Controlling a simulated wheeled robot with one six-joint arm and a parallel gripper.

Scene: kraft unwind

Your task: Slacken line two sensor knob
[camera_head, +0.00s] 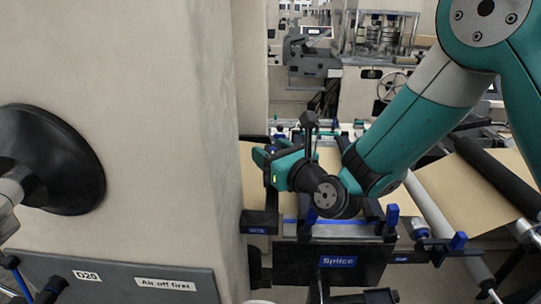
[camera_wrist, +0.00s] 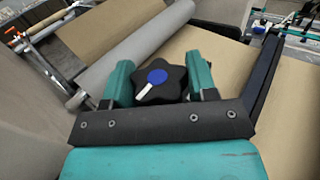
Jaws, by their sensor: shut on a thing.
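A black lobed knob (camera_wrist: 173,88) with a blue centre and a white pointer mark shows in the wrist view. The pointer runs from the blue centre toward the lower left. My gripper (camera_wrist: 159,78) has one teal finger on each side of the knob and is shut on it. In the head view my gripper (camera_head: 263,163) is beside the pale machine column, over the splice unit. I cannot make out the knob in the head view, nor a line number on it.
A pale column (camera_head: 180,120) with a black round cone stands close on the left. A black plate marked Splice (camera_head: 338,262) is below my arm. Brown kraft web (camera_head: 455,195) and a grey roller (camera_head: 430,205) lie to the right. In the wrist view a grey roller (camera_wrist: 135,50) passes behind the knob.

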